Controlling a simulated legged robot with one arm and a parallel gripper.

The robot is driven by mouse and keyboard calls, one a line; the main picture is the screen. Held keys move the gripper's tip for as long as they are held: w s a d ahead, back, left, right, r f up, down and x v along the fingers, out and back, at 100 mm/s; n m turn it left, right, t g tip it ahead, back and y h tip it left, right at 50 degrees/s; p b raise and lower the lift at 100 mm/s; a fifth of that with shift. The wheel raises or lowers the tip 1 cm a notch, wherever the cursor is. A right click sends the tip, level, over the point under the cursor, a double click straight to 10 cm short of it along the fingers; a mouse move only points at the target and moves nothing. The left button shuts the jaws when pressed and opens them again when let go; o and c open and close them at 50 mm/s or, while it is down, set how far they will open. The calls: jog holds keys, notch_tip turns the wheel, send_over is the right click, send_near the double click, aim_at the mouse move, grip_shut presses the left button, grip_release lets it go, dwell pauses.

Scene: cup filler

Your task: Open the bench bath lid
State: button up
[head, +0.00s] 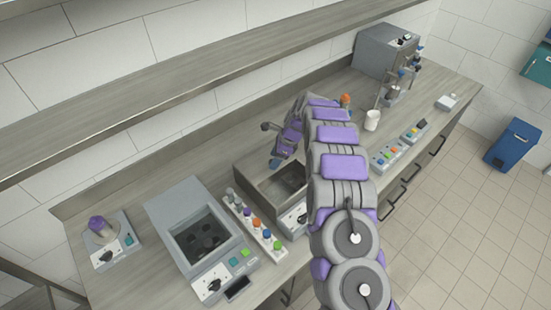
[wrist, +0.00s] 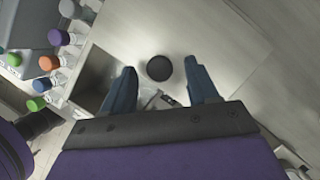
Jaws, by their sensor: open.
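The bench bath (head: 250,183) looks like a grey-brown box on the middle of the bench, with part of its dark interior showing and its right side hidden behind my arm. In the wrist view its opening (wrist: 94,78) is at the left. A round black knob (wrist: 159,68) shows above a pale flat surface, which may be the lid; I cannot tell where that surface ends. My gripper (wrist: 159,78) is open, with one blue finger on each side of the knob in the picture. I see no clear contact. In the head view my gripper (head: 271,145) is over the back of the bath.
A rack of coloured-cap bottles (head: 254,223) stands left of the bath, beside a grey windowed device (head: 205,238). A small unit with a purple-topped flask (head: 103,232) is farther left. A steel machine (head: 383,52) and white cup (head: 372,120) stand right. A shelf (head: 180,85) runs above.

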jog(key=v, duration=1.6)
jog(key=shift+d+r, duration=0.25)
jog(key=shift+d, duration=0.2)
jog(key=shift+w+d, duration=0.1)
jog(key=shift+d, duration=0.05)
